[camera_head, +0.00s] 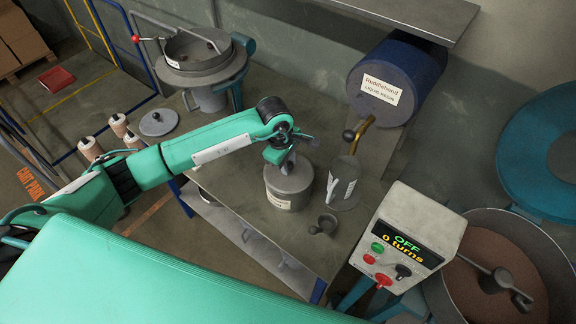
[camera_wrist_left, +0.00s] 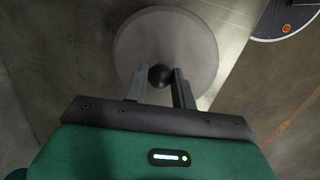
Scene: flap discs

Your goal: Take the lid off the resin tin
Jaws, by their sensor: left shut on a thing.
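The resin tin (camera_head: 284,200) is a grey round can with a pale label, standing on the bench. Its flat grey lid (camera_wrist_left: 186,30) fills the middle of the left wrist view and has a round black knob (camera_wrist_left: 160,76). My left gripper (camera_head: 283,158) is over the tin, coming down from above. In the left wrist view its two fingers (camera_wrist_left: 158,88) are on either side of the knob and shut on it. In the head view the lid appears to sit on the tin; the gripper partly hides its top. My right gripper is not in view.
A blue resin drum (camera_head: 385,80) with a brass tap (camera_head: 360,130) lies behind the tin. Another grey disc (camera_head: 158,122) lies at the bench's left. Bare bench (camera_head: 235,190) shows left of the tin.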

